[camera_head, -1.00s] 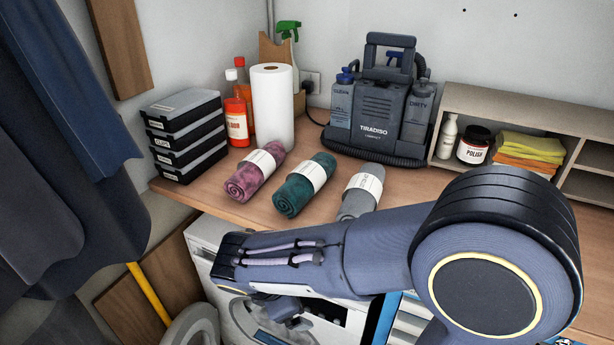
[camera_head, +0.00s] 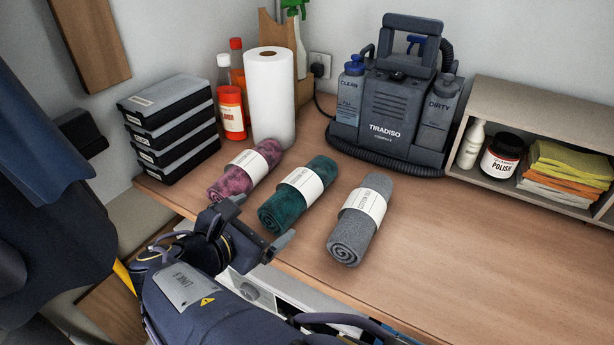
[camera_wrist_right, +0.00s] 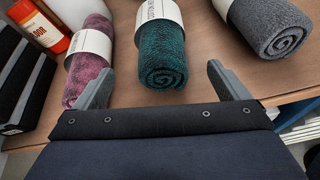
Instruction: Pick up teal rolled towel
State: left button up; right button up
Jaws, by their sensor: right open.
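The teal rolled towel (camera_head: 287,208) with a white paper band lies on the wooden counter, between a purple rolled towel (camera_head: 237,178) and a grey rolled towel (camera_head: 352,236). My right gripper (camera_head: 257,221) is open and empty at the counter's front edge, just in front of the teal towel's near end. In the right wrist view, the teal towel (camera_wrist_right: 161,60) shows its spiral end beyond and between the two spread fingers (camera_wrist_right: 160,84), apart from them. The left finger overlaps the purple towel in that view. My left gripper is out of view.
A paper towel roll (camera_head: 270,105), orange bottles (camera_head: 231,110) and stacked black cases (camera_head: 172,135) stand behind and left. A grey cleaning machine (camera_head: 392,110) and a shelf (camera_head: 540,100) stand at the back. The counter's right side is clear.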

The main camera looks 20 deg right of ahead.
aim_at(280, 208)
jog(key=x, duration=0.7)
jog(key=shift+d+f+p, duration=0.1)
jog(key=shift+f+p, duration=0.1)
jog(key=shift+p, duration=0.1)
jog(key=c, duration=1.1)
